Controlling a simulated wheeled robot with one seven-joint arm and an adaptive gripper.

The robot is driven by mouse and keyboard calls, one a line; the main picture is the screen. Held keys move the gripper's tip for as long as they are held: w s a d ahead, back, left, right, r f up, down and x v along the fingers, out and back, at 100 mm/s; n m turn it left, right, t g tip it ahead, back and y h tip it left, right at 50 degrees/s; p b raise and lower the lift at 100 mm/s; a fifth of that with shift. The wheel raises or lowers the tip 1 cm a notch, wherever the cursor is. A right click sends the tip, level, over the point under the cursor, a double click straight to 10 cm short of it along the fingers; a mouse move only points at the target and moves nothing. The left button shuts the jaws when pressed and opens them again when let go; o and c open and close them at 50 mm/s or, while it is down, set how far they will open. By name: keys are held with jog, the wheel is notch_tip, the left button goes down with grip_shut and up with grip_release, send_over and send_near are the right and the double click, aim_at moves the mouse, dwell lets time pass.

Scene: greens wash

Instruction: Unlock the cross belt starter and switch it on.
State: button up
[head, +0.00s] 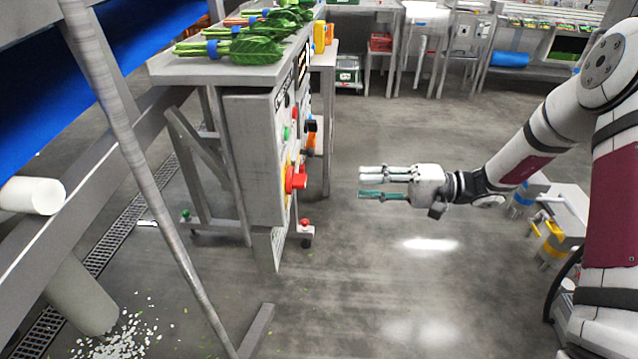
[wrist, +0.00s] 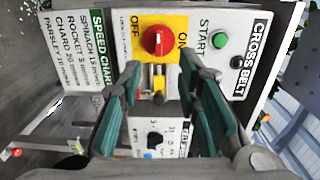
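The cross belt starter (wrist: 243,62) is a pale panel lettered CROSS BELT. Its red rotary switch (wrist: 155,40) sits on a yellow plate between the words OFF and ON. The red switch also shows in the head view (head: 296,179), on the side of a grey cabinet. A small metal and yellow piece (wrist: 158,80) hangs below the switch, perhaps a lock; its details are too small to tell. A green START button (wrist: 220,40) is right of the switch. My gripper (head: 363,182) is open and empty, its green fingers facing the panel, apart from it.
A SPEED CHART sign (wrist: 80,75) is left of the starter. A black knob (wrist: 153,140) shows between my fingers on a lower panel. Bunched greens (head: 245,46) lie on the grey table above the cabinet. The floor (head: 400,280) around my gripper is clear.

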jog(key=b, duration=0.2)
send_near(297, 181)
jog(key=w+a, duration=0.1)
jog(key=a, duration=0.6)
jog(key=shift+a+f, duration=0.4)
grip_shut()
